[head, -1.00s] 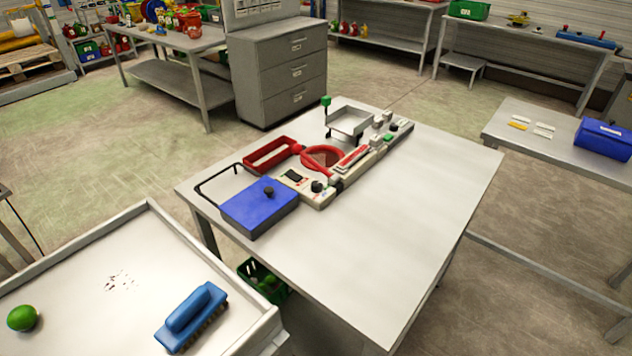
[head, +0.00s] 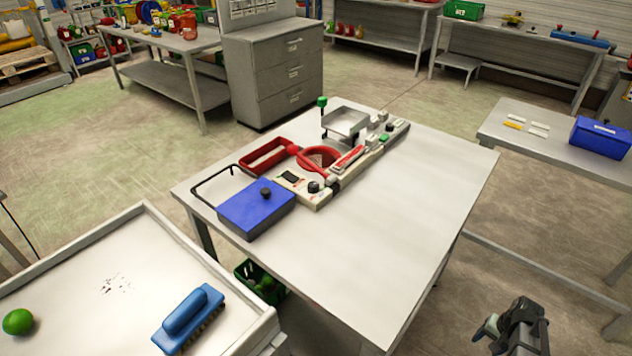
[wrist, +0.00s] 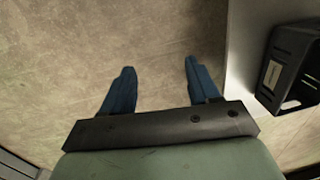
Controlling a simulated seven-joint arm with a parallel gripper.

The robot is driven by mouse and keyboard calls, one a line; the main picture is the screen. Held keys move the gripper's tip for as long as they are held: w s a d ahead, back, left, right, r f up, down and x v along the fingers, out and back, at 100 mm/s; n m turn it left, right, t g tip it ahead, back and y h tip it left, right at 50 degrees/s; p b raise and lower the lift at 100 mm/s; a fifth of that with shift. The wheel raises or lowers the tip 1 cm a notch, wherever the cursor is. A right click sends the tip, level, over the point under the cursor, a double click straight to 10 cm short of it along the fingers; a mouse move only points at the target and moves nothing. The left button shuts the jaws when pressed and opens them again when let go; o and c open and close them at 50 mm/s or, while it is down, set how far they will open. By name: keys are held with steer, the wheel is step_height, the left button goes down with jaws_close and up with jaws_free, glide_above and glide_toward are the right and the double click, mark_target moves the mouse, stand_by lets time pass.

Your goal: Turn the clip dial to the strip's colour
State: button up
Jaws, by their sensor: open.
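The net clipper (head: 345,165) is a long pale machine on the grey-white table, with a red ring (head: 318,158) in its middle. A black knob (head: 313,187) stands on its cream front box, beside a dark window. Another dark knob (head: 390,127) is near its far end. I cannot tell which is the clip dial, and no strip colour is readable. My gripper (head: 492,326) is at the lower right of the head view, off the table's right side and far from the clipper. In the wrist view its two blue fingers (wrist: 160,85) are apart, with nothing between them.
A blue box with a black knob (head: 255,208) and a red tray (head: 268,153) sit beside the clipper. The table's near right part (head: 400,220) is bare. A white tray table (head: 80,250) holds a blue brush. A black bin (wrist: 290,65) shows in the wrist view.

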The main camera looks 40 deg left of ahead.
steer(key=w+a+r+t, duration=0.3)
steer(key=w+a+r, duration=0.1)
steer(key=w+r, duration=0.9)
steer(key=w+a+r+n+t+y, duration=0.1)
steer(key=w+a+r, duration=0.3)
steer(key=r, duration=0.4)
steer(key=w+a+r+n, duration=0.1)
steer(key=w+a+r, duration=0.25)
steer(key=r, duration=0.55)
steer(key=w+a+r+n+t+y, duration=0.1)
steer(key=w+a+r, duration=0.25)
steer(key=r, duration=0.45)
steer(key=n+g+h, duration=0.3)
steer(key=n+g, duration=0.2)
steer(key=n, duration=1.5)
glide_toward(313, 184)
steer(key=f, duration=0.9)
steer(key=shift+s+a, duration=0.15)
steer(key=shift+a, duration=0.05)
